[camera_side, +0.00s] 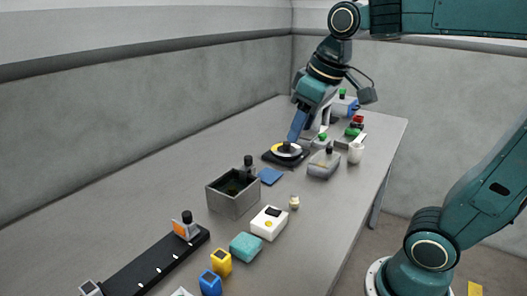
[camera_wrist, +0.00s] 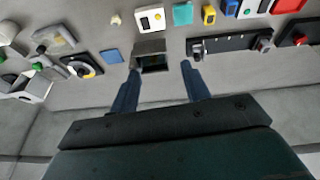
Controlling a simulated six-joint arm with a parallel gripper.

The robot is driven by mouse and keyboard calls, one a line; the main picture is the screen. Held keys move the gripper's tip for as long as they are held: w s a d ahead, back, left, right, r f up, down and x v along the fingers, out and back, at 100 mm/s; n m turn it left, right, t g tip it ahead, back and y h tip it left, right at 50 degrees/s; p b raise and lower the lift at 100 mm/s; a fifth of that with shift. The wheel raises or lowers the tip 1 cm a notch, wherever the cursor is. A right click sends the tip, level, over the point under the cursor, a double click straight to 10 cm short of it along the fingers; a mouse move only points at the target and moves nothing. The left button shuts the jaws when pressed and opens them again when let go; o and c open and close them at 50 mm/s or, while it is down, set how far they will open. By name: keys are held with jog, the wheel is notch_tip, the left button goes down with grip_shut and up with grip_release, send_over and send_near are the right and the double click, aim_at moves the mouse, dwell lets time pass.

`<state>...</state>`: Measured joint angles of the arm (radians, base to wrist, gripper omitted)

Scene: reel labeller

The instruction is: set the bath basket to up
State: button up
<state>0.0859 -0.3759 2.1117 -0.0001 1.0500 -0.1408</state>
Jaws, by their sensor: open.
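The bath is most likely the open grey box (camera_side: 232,200) near the middle of the table, dark inside, with a black-knobbed grey piece (camera_side: 248,163) at its back edge. Whether the basket is up or down inside I cannot tell. The box also shows in the wrist view (camera_wrist: 151,47), beyond and between my fingertips. My gripper (camera_side: 294,139) is open and empty. Its blue fingers (camera_wrist: 160,68) stand apart, and in the side view they appear over or behind the black base with a yellow and white disc (camera_side: 286,150), clear of the box.
A blue square (camera_side: 270,175) lies between box and disc. A white box (camera_side: 269,222), a small cream piece (camera_side: 294,202) and a teal block (camera_side: 245,247) stand in front. A black rail (camera_side: 150,262) lies front left. A grey device (camera_side: 323,164) and white cup (camera_side: 355,152) stand right.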

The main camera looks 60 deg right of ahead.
jog(key=w+d+r+g, duration=0.1)
jog(key=w+d, duration=0.2)
jog(key=w, duration=0.5)
jog(key=n+g, duration=0.2)
jog(key=g, duration=0.1)
send_over(248, 157)
notch_tip(248, 157, down, 8)
jog(key=shift+f, duration=6.8)
grip_shut()
jog(key=shift+r, duration=3.5)
